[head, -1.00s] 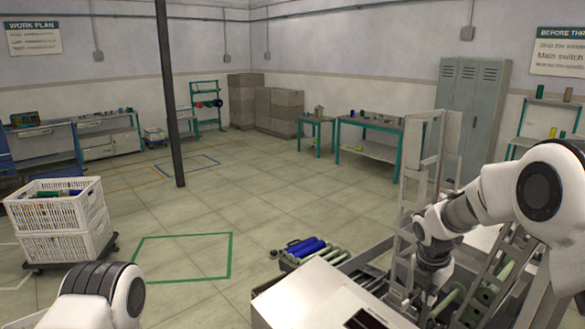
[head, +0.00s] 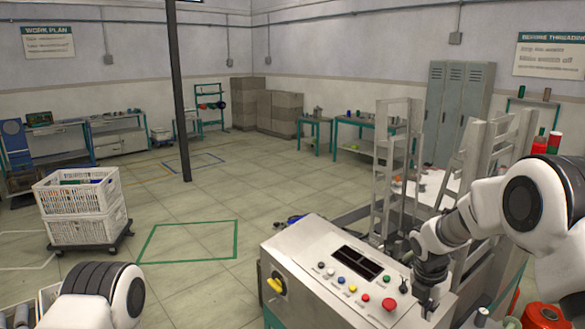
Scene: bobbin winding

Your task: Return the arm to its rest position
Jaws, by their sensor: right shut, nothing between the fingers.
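My right arm comes in from the right. Its dark gripper (head: 427,296) points down at the right end of the winding machine's control panel (head: 318,250). The gripper is shut and nothing shows in it. Its tips are small and dark, so I cannot tell whether they touch the machine. My left gripper is out of view; only a rounded white and black part of my left arm shows at the bottom left.
The panel carries a red mushroom button (head: 389,303), small buttons and a yellow switch (head: 275,285) on its side. Upright metal frames (head: 392,170) stand behind my gripper. Red spools (head: 545,316) are at the lower right. White crates (head: 82,225) stand left; open floor lies between.

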